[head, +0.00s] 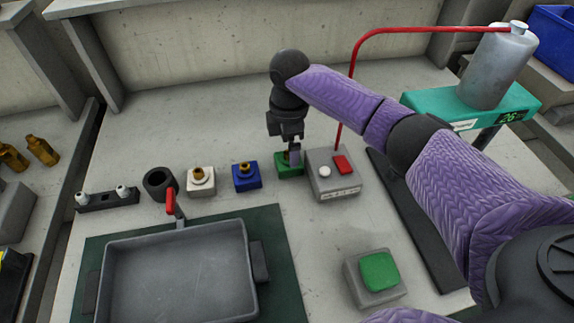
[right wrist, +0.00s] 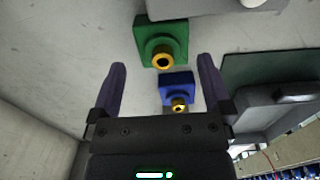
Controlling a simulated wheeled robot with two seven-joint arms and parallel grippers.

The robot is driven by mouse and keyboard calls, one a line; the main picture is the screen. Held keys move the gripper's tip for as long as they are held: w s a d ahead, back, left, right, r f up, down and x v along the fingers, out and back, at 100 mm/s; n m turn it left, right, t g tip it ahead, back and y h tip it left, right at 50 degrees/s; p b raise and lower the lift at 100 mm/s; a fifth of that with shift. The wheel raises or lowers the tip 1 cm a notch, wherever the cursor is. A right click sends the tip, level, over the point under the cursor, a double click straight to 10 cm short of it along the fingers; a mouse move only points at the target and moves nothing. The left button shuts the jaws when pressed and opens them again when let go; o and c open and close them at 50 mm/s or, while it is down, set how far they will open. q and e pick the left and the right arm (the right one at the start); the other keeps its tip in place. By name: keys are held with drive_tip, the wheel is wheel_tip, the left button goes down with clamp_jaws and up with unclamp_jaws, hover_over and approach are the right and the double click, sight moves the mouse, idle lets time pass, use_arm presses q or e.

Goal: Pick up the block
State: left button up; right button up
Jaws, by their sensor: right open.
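Several small square blocks with brass fittings on top stand in a row on the grey bench: a white block (head: 201,187), a blue block (head: 246,182) and a green block (head: 285,172). My right gripper (head: 290,153) points down at the green block and partly hides it. In the right wrist view my right gripper (right wrist: 162,78) is open and empty. There the green block (right wrist: 149,31) lies beyond the fingertips, and the blue block (right wrist: 176,82) shows in the gap between the fingers, seemingly farther off. My left gripper is not in view.
A grey box with a red switch (head: 343,164) stands close right of the green block. A black ring (head: 159,183) is left of the white block.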

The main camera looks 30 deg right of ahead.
wheel_tip(320, 180, down, 5)
drive_tip(key=shift+s+a+f+b, duration=0.1)
drive_tip(key=shift+s+b, duration=0.05)
drive_tip(key=shift+b, duration=1)
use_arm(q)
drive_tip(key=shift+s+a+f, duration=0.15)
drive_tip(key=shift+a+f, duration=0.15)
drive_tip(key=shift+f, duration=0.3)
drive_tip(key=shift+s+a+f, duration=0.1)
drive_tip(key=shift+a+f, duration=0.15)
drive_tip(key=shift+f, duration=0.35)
use_arm(e)
drive_tip(key=shift+c, duration=0.7)
drive_tip(key=c, duration=0.9)
drive_tip(key=shift+c, duration=1.4)
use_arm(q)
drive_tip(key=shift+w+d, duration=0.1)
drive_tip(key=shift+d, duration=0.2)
use_arm(e)
drive_tip(key=shift+r, duration=0.2)
